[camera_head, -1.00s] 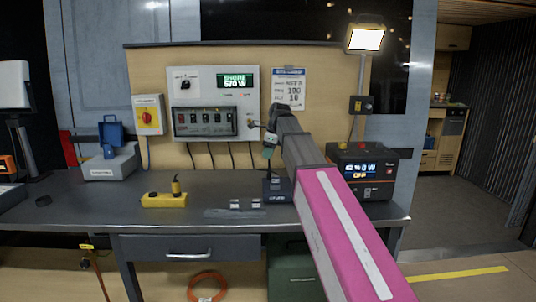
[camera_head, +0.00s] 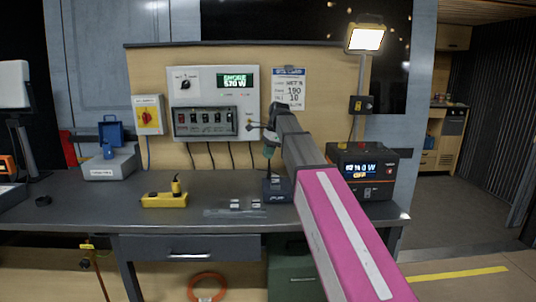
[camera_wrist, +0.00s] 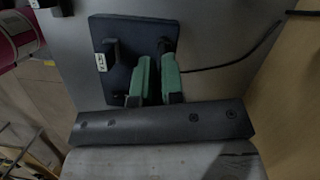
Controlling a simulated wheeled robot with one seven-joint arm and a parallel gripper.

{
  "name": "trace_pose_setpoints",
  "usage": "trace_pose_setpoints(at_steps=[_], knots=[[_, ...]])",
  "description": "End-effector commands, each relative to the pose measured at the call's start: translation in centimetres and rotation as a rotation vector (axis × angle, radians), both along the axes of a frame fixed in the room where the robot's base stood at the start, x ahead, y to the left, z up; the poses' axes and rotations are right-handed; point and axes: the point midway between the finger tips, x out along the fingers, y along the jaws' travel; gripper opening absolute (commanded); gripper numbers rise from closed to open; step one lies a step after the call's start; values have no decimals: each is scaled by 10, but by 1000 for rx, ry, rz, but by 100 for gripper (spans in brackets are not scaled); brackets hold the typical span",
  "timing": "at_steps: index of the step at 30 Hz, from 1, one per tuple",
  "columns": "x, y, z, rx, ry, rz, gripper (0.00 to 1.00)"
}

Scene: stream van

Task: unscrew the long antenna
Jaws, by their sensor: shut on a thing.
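A dark box (camera_head: 277,189) with a small white label stands on the workbench below my gripper (camera_head: 268,150). The wrist view looks down on this box (camera_wrist: 98,35). My gripper's green fingers (camera_wrist: 158,84) are shut around a dark upright post (camera_wrist: 166,46) at the box's right side, which I take to be the long antenna. The fingers hide most of it. A shorter dark post (camera_wrist: 112,48) stands apart on the left of the box.
A yellow block (camera_head: 164,200) and two small pale pieces (camera_head: 245,205) lie left of the box on the workbench (camera_head: 100,208). A black power unit (camera_head: 362,172) stands close on the right. A panel with switches (camera_head: 213,104) is on the wall behind. A cable (camera_wrist: 215,65) runs beside the fingers.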

Motion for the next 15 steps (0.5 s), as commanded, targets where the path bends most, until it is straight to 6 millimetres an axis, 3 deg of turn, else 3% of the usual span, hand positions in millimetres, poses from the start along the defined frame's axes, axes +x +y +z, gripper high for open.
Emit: trace_pose_setpoints(at_steps=[6, 15], knots=[[0, 0, 0, 0, 0, 176, 0], [-1, 0, 0, 0, 0, 193, 0]])
